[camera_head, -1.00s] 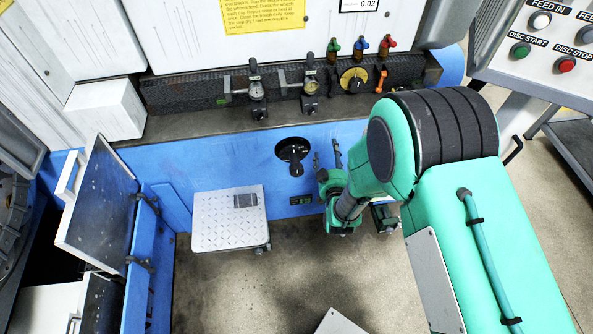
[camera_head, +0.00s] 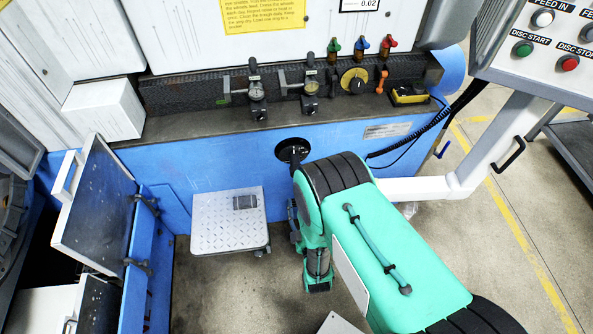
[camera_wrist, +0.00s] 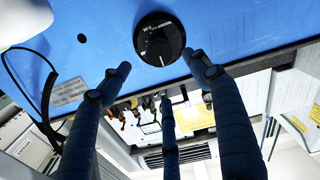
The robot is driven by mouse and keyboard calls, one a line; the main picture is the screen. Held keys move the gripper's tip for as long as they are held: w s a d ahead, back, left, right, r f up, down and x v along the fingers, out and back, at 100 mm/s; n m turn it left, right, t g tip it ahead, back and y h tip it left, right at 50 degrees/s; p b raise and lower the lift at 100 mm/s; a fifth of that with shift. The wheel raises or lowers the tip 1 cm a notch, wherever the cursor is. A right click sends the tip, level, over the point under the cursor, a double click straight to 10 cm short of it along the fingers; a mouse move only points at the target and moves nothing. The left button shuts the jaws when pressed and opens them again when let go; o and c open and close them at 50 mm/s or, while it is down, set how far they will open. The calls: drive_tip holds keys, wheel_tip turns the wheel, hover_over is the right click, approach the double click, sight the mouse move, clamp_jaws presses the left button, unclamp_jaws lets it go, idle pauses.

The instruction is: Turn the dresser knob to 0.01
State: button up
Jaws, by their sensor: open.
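A round black knob (camera_head: 292,150) sits on the blue machine front, partly covered by my arm. The wrist view shows this knob (camera_wrist: 160,40) whole, with a white pointer line and small white markings too small to read. No label here says which knob is the dresser's. A display (camera_head: 368,4) at the top reads 0.02. My gripper (camera_wrist: 161,78) is open and empty, its dark fingers spread below the knob in the wrist view and apart from it. In the head view my arm hides most of the gripper, below the knob.
A yellow dial (camera_head: 354,81) with a black centre and several coloured levers stand on the ledge above. A white step plate (camera_head: 230,218) lies left of my gripper. An open cabinet door (camera_head: 96,207) stands further left. A button panel (camera_head: 545,45) is at upper right.

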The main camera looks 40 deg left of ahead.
sight(295, 164)
drive_tip(key=shift+a, duration=0.1)
drive_tip(key=b+x, duration=0.2)
drive_tip(key=x, duration=1.1)
drive_tip(key=shift+w+a+f+b, duration=0.1)
drive_tip(key=shift+w+a+b, duration=0.1)
drive_tip(key=shift+w+b, duration=0.1)
drive_tip(key=c, duration=1.1)
drive_tip(key=shift+c, duration=0.4)
drive_tip(key=shift+m, duration=0.4)
drive_tip(key=shift+m+b, duration=0.65)
drive_tip(key=shift+m, duration=2.85)
